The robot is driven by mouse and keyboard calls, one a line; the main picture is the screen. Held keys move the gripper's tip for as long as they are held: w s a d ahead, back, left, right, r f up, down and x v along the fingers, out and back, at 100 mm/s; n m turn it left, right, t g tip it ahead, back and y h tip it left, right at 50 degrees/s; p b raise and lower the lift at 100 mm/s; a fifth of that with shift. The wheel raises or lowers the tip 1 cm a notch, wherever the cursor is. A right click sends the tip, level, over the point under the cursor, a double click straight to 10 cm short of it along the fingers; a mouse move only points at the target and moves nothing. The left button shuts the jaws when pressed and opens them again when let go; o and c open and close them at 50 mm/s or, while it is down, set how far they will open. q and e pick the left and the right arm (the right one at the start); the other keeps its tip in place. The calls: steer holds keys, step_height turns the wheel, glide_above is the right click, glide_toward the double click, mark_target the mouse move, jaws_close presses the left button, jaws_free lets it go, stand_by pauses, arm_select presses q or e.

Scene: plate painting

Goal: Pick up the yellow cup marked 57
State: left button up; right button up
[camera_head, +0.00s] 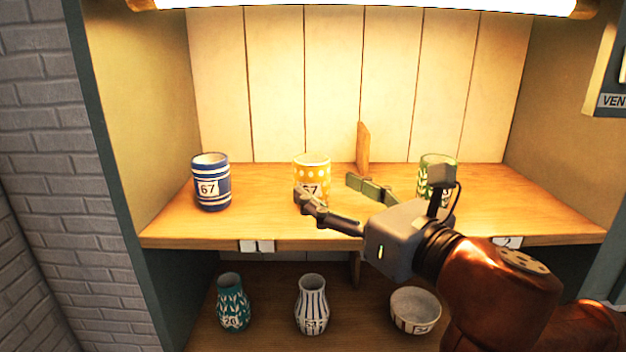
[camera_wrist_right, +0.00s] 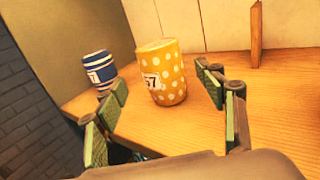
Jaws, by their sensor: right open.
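The yellow cup (camera_head: 312,170) with white dots and a "57" label stands upright on the upper wooden shelf (camera_head: 270,225). My right gripper (camera_head: 338,188) reaches in from the right, just in front of the cup, and partly covers its lower part and label. In the right wrist view the yellow cup (camera_wrist_right: 162,80) stands ahead, beyond the two spread fingers of my right gripper (camera_wrist_right: 160,115). Those fingers are open with nothing between them. My left gripper is in neither view.
A blue-striped cup (camera_head: 211,182) marked 67 stands left on the shelf. A green patterned cup (camera_head: 438,162) stands right, partly behind my gripper. A wooden divider (camera_head: 363,148) rises behind. Below are a teal vase (camera_head: 233,305), a striped vase (camera_head: 311,308) and a bowl (camera_head: 415,311).

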mark_target(324, 183)
steer(key=p+x, duration=0.1)
steer(key=x, duration=0.3)
steer(key=shift+w+p, duration=0.3)
steer(key=shift+w, duration=0.1)
steer(key=shift+x, duration=0.8)
steer(key=shift+a, duration=0.1)
steer(key=shift+c, duration=0.5)
steer(key=shift+s, duration=0.1)
steer(key=c, duration=1.3)
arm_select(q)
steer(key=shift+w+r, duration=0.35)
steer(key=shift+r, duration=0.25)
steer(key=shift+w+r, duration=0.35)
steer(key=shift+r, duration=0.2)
arm_select(e)
steer(key=shift+r, duration=0.1)
